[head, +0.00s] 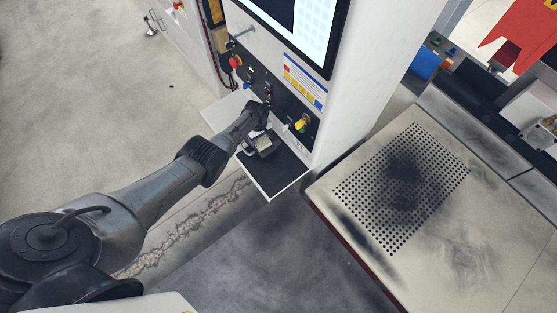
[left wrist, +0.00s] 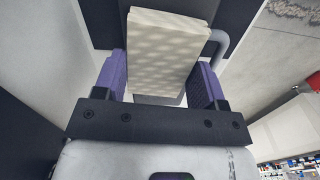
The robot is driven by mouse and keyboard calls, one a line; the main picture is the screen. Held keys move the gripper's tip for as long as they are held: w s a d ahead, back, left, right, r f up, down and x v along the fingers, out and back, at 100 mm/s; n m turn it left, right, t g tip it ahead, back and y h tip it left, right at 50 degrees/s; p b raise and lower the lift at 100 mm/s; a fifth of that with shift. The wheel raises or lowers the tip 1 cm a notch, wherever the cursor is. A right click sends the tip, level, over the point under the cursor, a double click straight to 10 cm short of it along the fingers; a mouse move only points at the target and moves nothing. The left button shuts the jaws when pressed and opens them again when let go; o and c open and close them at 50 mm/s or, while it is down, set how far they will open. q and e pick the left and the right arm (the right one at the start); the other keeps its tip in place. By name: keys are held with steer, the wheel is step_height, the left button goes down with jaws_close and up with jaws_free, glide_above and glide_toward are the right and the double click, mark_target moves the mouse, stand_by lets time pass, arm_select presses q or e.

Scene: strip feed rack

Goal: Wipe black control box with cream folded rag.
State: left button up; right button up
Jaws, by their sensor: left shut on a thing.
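My left gripper (head: 261,136) reaches to the front of the white machine, low at its control panel. In the left wrist view its two purple fingers (left wrist: 160,82) are shut on the cream folded rag (left wrist: 168,45), which sticks out beyond them. The rag is small and partly hidden in the head view (head: 264,144). It is over a dark, flat ledge (head: 277,178); whether it touches is unclear. A black panel with buttons and knobs (head: 283,108) is just above. I cannot tell which dark part is the black control box. My right gripper is not in view.
A screen (head: 305,30) is above the panel. A red button (head: 235,62) and a yellow knob (head: 302,122) stick out near my gripper. A pale table (head: 460,245) with a perforated, sooty area is at the right. Open floor (head: 90,110) lies left.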

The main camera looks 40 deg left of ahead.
arm_select(q)
steer(key=shift+w+a+b, duration=0.2)
steer(key=shift+a+b, duration=0.4)
steer(key=shift+a, duration=0.7)
steer(key=shift+w+a+f+b, duration=0.1)
steer(key=shift+a+f+b, duration=0.05)
steer(key=shift+a+b, duration=0.7)
steer(key=shift+w+a, duration=0.1)
steer(key=shift+a, duration=0.5)
steer(key=shift+d+r, duration=0.2)
steer(key=shift+d, duration=0.05)
steer(key=shift+s+d+f+p, duration=0.1)
steer(key=shift+s+d+p, duration=0.15)
steer(key=shift+d+p, duration=0.65)
steer(key=shift+s+d+p, duration=0.1)
steer(key=shift+d+p, duration=0.25)
steer(key=shift+d, duration=0.1)
steer(key=shift+s+d, duration=0.1)
steer(key=shift+d, duration=0.05)
